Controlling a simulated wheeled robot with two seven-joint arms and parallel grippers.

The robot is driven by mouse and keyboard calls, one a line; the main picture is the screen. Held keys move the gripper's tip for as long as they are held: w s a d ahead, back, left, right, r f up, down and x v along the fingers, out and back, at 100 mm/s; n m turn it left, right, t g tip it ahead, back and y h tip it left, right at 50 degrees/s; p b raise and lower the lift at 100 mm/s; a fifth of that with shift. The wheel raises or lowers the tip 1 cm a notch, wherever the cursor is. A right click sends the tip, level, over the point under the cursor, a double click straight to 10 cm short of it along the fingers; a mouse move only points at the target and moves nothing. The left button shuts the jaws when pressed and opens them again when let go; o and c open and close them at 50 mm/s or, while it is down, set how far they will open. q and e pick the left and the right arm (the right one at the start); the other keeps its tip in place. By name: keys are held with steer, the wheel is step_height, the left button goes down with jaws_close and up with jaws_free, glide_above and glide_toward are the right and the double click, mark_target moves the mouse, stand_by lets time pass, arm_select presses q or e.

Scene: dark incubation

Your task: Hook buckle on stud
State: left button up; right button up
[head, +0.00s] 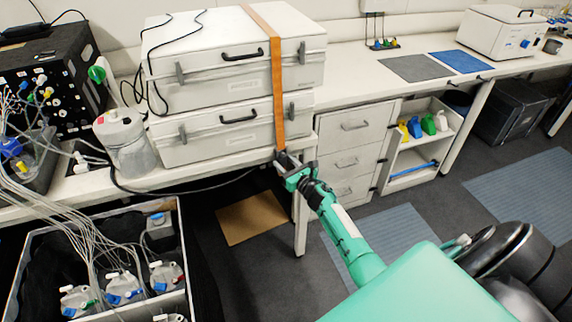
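Two white cases (215,85) are stacked on the bench at the left. An orange strap (277,88) runs over the top and down their fronts, ending near the bench's front edge. My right gripper (291,160), on a green arm from the lower right, is at the strap's lower end. Dark parts there overlap, so I cannot separate the buckle from the fingers or tell whether they are closed on it. I cannot make out a stud. My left gripper is not in view.
Drawers (352,160) and an open shelf (412,157) stand under the bench, right of my gripper. A grey container (125,140) stands left of the cases. A bin (95,228) with tubed bottles is at lower left.

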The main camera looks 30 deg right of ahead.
steer(key=shift+o, duration=1.2)
steer(key=shift+s, duration=0.1)
steer(key=shift+s+f, duration=0.1)
steer(key=shift+s, duration=0.2)
steer(key=s+b, duration=0.2)
steer(key=s, duration=1.1)
steer(key=shift+d, duration=0.2)
